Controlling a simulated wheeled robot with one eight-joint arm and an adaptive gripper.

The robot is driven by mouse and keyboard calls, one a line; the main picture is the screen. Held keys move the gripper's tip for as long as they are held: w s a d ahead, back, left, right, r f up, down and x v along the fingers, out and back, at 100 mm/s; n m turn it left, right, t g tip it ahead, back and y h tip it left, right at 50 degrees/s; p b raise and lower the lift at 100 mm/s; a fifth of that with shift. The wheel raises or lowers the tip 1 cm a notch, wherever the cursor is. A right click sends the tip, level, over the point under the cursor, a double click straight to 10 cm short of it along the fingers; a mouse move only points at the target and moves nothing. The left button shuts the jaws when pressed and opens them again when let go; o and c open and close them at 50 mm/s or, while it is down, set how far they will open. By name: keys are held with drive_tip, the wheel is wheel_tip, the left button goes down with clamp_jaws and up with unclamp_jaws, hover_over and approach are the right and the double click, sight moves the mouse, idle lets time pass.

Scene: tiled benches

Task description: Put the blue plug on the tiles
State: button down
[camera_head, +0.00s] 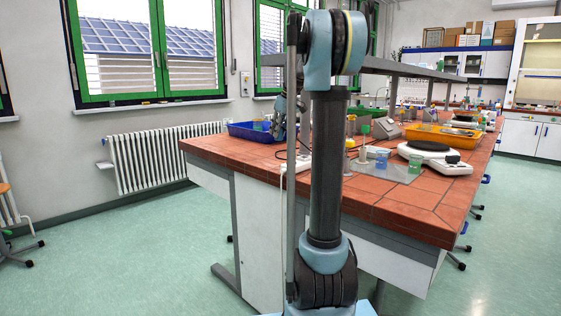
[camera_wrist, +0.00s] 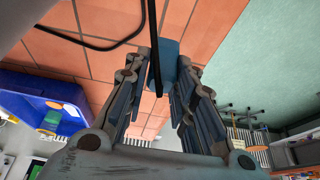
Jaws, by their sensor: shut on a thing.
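The blue plug (camera_wrist: 167,60) is between my fingertips in the wrist view. My gripper (camera_wrist: 161,70) is shut on it, and the fingers partly cover it. Behind it are the red-orange tiles (camera_wrist: 108,20) of the bench top; I cannot tell how large the gap is, or whether the plug touches them. In the head view my gripper (camera_head: 280,122) hangs over the left part of the tiled bench (camera_head: 235,150), beside the blue tray. The plug cannot be made out there.
A blue tray (camera_head: 243,131) with things in it stands at the bench's back left. A black cable (camera_wrist: 95,43) crosses the tiles near my fingers. Right of my arm stand small beakers (camera_head: 381,160), a white hotplate (camera_head: 435,158) and a yellow tray (camera_head: 440,138). Bare tiles lie along the front edge.

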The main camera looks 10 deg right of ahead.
drive_tip(key=f, duration=0.6)
drive_tip(key=shift+w+d, duration=0.2)
drive_tip(key=shift+d, duration=0.1)
drive_tip(key=shift+f, duration=1.9)
drive_tip(key=c, duration=1.3)
unclamp_jaws()
drive_tip(key=shift+c, duration=0.2)
drive_tip(key=v, duration=1.2)
